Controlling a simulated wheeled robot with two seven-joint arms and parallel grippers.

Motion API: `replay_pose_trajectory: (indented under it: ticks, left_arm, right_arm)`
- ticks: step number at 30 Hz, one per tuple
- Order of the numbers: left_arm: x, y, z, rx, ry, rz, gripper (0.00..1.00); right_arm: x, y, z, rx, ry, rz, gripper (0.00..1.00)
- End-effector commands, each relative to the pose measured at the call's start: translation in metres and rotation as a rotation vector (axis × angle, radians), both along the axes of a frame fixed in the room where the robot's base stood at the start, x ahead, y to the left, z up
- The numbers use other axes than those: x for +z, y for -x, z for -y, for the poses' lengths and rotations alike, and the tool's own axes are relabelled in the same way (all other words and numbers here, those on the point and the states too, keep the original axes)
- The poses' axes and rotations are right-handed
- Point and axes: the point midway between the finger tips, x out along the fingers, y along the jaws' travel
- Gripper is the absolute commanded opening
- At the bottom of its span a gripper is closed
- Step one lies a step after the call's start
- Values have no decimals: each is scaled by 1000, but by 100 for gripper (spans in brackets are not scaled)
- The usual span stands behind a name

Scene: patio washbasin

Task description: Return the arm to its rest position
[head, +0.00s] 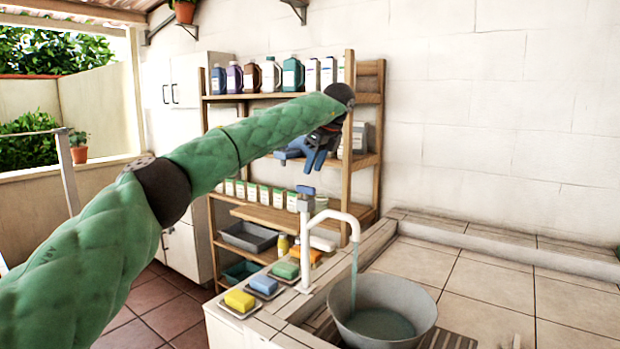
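My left arm, in a green padded cover, reaches in from the left across the head view. Its gripper (316,164) hangs from the wrist in front of the shelf unit, with dark blue fingers pointing down. It is above and apart from the blue-topped handle (305,190) of the white tap (328,216). The fingers are small and overlap in this view, so I cannot tell how far apart they are. No held object can be made out. Water runs from the tap into a grey basin (405,297), which holds some water. My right gripper is not in view.
Sponges in yellow (239,301), blue (263,284) and green (285,270) lie on small trays left of the tap. A wooden shelf unit (348,180) with several bottles stands behind. The tiled counter (480,270) is mostly clear on the right.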

Motion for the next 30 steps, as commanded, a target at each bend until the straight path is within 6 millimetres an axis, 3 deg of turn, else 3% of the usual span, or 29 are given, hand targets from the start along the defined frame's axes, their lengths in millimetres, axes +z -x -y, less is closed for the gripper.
replay_pose_trajectory:
  ticks: [5, 20, 26, 30]
  left_arm:
    - [13, 3, 4, 1, 0, 0, 37]
    - [13, 1, 6, -83, -11, -17, 37]
    - [14, -21, 27, -278, 42, 60, 37]
    - [18, -38, 53, -441, 116, 141, 37]
  right_arm:
    - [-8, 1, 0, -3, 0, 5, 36]
    - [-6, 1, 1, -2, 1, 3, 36]
    - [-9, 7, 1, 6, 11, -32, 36]
    - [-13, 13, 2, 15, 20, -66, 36]
